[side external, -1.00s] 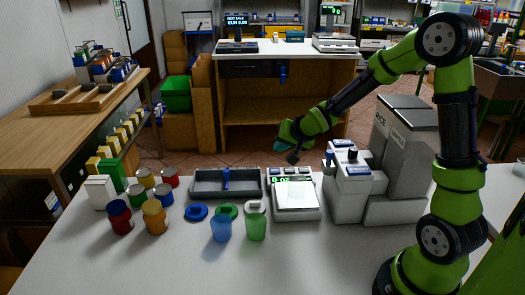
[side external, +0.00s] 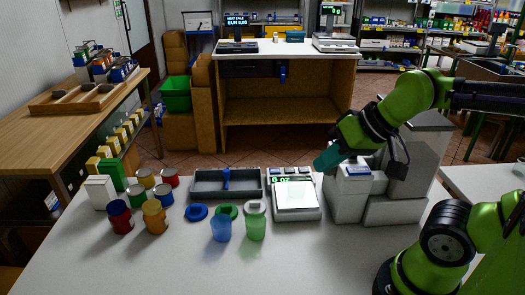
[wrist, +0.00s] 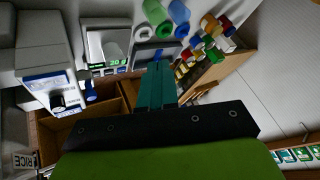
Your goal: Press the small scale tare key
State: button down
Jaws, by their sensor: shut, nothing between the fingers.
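The scale also shows in the wrist view (wrist: 93,38), upper left. My gripper (side external: 322,162) is shut and empty, with teal fingers. It is above and to the right of the scale's display end, beside the grinder, apart from the keys. In the wrist view my gripper (wrist: 160,66) points toward the grey tray (wrist: 155,56).
The grey grinder-like machine (side external: 347,198) stands close right of the scale. The divided grey tray (side external: 205,193) is to its left. Blue (side external: 220,230) and green (side external: 256,226) cups stand in front, with several tins further left.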

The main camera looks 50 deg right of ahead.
jog(key=m+g+h, duration=0.2)
jog(key=m+g, duration=0.3)
jog(key=g, duration=0.2)
send_over(275, 170)
notch_tip(275, 170, down, 7)
jog(key=shift+r, duration=0.15)
notch_tip(275, 170, down, 14)
jog(key=shift+f, duration=0.1)
